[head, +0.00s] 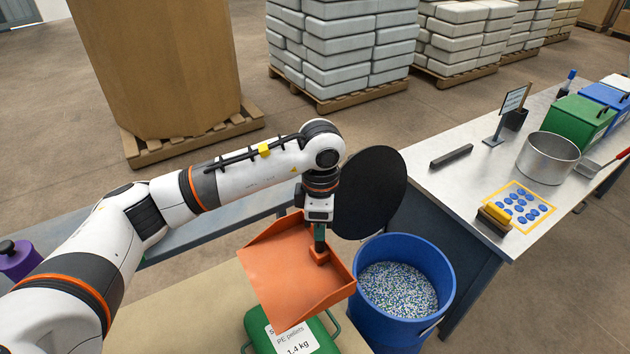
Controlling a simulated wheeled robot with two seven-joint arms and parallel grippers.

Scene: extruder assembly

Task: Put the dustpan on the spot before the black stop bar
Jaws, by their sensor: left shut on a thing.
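The orange dustpan (285,270) hangs in the air at the centre, over the green container and left of the blue bin. My left gripper (319,245) is shut on the dustpan's short handle part, coming from above. The pan looks empty, with its open side toward the lower left. The black stop bar (451,156) lies on the grey metal table (425,175), to the right of and apart from the dustpan. The tabletop in front of the bar is bare. My right gripper is not in view.
A blue bin (403,320) of pellets stands below the table's near edge, with a black round disc (370,190) behind it. A green container (320,340) labelled PE pellets sits below the dustpan. A yellow-bordered sheet (532,203), brush (494,218), metal pot (547,157) and sign (512,100) occupy the table.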

